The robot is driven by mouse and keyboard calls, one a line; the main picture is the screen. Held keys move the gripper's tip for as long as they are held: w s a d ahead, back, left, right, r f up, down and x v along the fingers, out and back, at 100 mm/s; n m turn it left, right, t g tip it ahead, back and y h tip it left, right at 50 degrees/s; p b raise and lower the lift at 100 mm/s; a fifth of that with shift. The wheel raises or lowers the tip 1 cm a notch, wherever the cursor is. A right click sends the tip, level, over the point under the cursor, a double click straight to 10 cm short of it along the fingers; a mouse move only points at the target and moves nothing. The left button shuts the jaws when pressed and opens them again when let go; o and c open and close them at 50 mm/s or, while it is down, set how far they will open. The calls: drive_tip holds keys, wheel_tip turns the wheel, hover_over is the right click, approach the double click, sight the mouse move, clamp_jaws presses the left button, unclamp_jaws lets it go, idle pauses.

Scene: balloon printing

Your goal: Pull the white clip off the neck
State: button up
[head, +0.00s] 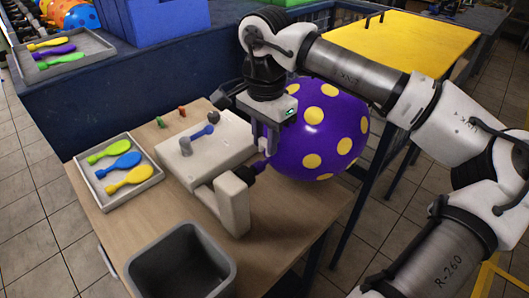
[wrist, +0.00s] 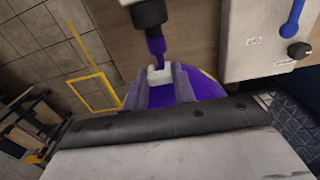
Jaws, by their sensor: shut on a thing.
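A purple balloon with yellow dots (head: 322,130) is inflated and lies sideways at the machine's right side. Its purple neck (wrist: 157,48) runs to a dark nozzle (wrist: 148,13) in the wrist view. The white clip (wrist: 160,74) is at the neck, between my fingertips. My gripper (head: 265,157) is shut on the clip, next to the balloon; its fingers also show in the wrist view (wrist: 162,82). In the head view the clip is too small and covered to make out. Most of the balloon is hidden behind my gripper in the wrist view.
The white machine (head: 212,150) with a blue lever (head: 203,132) stands on the wooden table (head: 90,193). A tray (head: 152,183) of flat balloons lies at the left. A grey bin (head: 180,235) stands at the front. A yellow-topped table (head: 410,40) is behind.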

sight(265, 140)
drive_tip(key=shift+r+p, duration=1.8)
drive_tip(key=shift+r, duration=1.15)
